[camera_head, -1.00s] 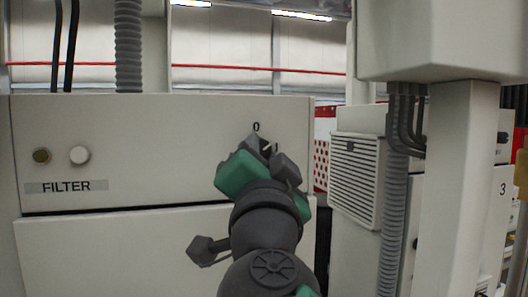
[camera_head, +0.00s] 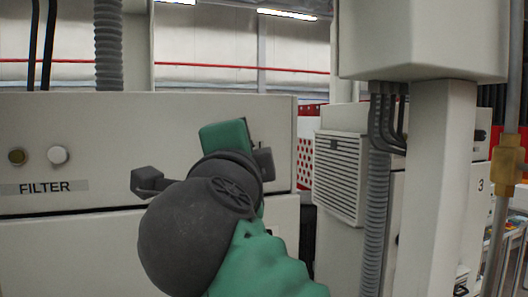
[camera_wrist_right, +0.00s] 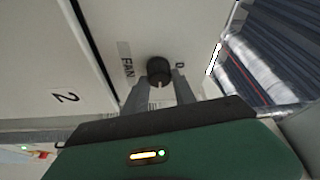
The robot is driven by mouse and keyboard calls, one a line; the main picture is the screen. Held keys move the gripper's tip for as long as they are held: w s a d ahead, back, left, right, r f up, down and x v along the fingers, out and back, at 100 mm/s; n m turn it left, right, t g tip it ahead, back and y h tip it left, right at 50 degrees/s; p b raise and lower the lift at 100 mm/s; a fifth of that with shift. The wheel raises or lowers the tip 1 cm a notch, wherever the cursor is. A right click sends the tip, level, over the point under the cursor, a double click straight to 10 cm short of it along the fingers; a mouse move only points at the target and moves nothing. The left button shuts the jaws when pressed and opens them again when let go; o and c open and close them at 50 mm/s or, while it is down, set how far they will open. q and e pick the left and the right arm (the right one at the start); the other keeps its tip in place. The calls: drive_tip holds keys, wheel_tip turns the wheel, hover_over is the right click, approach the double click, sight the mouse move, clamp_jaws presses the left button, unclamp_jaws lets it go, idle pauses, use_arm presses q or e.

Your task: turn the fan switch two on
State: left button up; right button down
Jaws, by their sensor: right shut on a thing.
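The fan switch is a round black knob (camera_wrist_right: 158,70) on a pale panel in the right wrist view, beside a FAN label (camera_wrist_right: 127,62). My right gripper (camera_wrist_right: 158,90) has one finger on each side of the knob and is shut on it. In the head view my right gripper (camera_head: 250,145) is at the right end of the cabinet front and hides the knob and most of its markings. My left gripper is in neither view.
The cabinet front (camera_head: 130,120) carries two round buttons (camera_head: 58,155) above a FILTER label (camera_head: 45,188). A louvred unit (camera_head: 340,175) and a pale post (camera_head: 440,190) stand to the right.

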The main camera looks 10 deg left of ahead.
drive_tip(key=shift+a+f, duration=0.1)
drive_tip(key=shift+f, duration=0.15)
drive_tip(key=c, duration=1.2)
unclamp_jaws()
drive_tip(key=shift+c, duration=0.2)
drive_tip(key=shift+o, duration=1.1)
drive_tip(key=shift+w, duration=0.1)
drive_tip(key=shift+w+a, duration=0.1)
drive_tip(key=shift+w, duration=0.1)
drive_tip(key=shift+s+a, duration=0.1)
drive_tip(key=shift+s, duration=0.05)
